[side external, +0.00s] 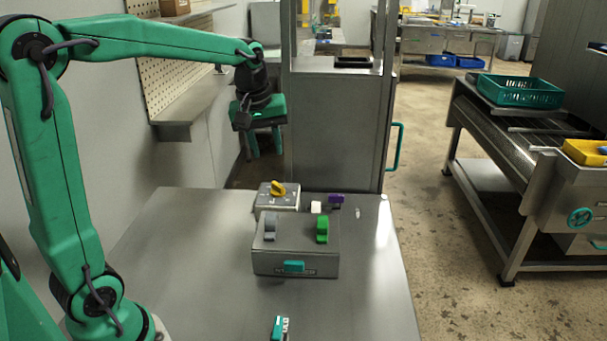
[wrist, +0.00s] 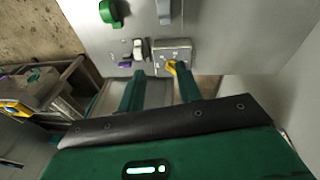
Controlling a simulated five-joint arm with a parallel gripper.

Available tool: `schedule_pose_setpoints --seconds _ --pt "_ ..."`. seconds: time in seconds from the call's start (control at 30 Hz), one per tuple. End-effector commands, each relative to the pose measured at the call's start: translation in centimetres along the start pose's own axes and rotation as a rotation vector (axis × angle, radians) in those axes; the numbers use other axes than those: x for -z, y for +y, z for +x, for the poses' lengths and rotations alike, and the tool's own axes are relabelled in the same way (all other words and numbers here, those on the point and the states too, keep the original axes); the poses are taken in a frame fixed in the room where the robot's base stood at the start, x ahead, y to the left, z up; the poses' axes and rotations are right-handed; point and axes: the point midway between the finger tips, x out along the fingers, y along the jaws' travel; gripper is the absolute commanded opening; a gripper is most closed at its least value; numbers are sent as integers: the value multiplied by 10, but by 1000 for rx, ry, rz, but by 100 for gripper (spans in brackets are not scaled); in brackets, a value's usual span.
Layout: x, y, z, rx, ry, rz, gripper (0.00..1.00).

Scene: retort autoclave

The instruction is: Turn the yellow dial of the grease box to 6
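The yellow dial (side external: 278,188) sits on top of a small grey box (side external: 266,202), the grease box, near the back of the steel table. In the wrist view the dial (wrist: 171,67) shows at the edge of the box's pale top plate (wrist: 178,46), close to the right fingertip. The marks on the plate are too small to read. My gripper (side external: 267,152) hangs above and behind the box in the side view, clear of it. In the wrist view my gripper (wrist: 159,72) has its two green fingers apart with nothing held.
A white knob (side external: 316,207) and a purple piece (side external: 336,199) are right of the grease box. The table's right side is clear.

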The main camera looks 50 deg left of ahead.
Motion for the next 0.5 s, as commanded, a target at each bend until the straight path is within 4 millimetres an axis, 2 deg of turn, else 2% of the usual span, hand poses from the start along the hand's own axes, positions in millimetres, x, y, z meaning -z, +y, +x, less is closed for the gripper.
schedule_pose_setpoints --seconds 0.1,0.5 --pt "24 5 17 28 -23 -105 35" --pt "94 8 84 123 -83 -458 35"
